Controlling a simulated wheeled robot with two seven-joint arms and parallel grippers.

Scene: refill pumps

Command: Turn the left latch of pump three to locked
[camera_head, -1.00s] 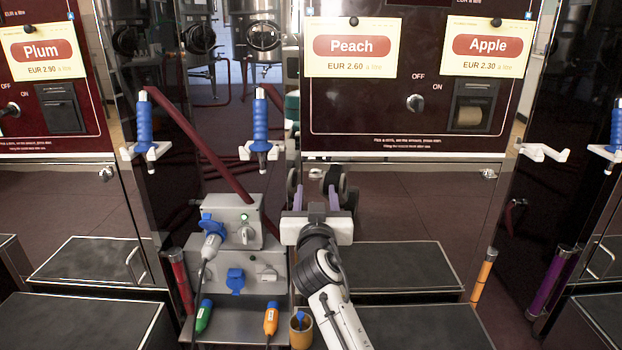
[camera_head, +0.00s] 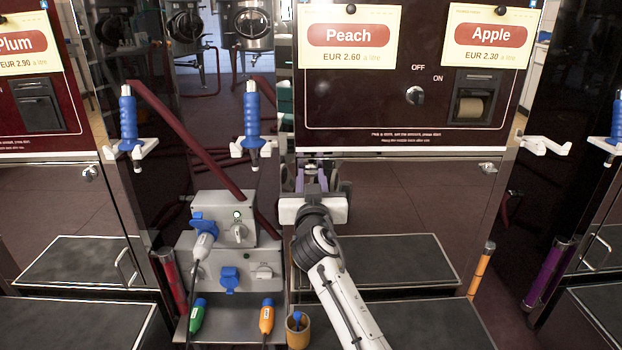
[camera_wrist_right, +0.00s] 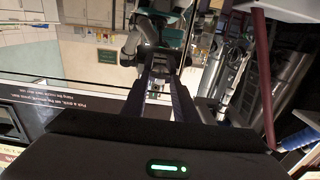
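The pump with the Peach and Apple signs has a steel lower door (camera_head: 400,200); no pump number is readable. Its right latch (camera_head: 488,168) is a small metal knob at the door's upper right corner. The left latch is hidden behind my right gripper (camera_head: 313,172), at the door's upper left corner. That gripper points at the door, close to its surface. Its fingers show in the right wrist view (camera_wrist_right: 162,72) with a gap between them; I cannot make out the latch there. My left gripper is not in view.
A grey socket box (camera_head: 222,218) with a blue plug stands left of my right arm. Green (camera_head: 198,317) and orange (camera_head: 266,318) connectors and a brown cup (camera_head: 298,330) sit below. Blue-handled nozzles (camera_head: 252,115) hang left of the pump. Dark steps (camera_head: 365,262) lie in front.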

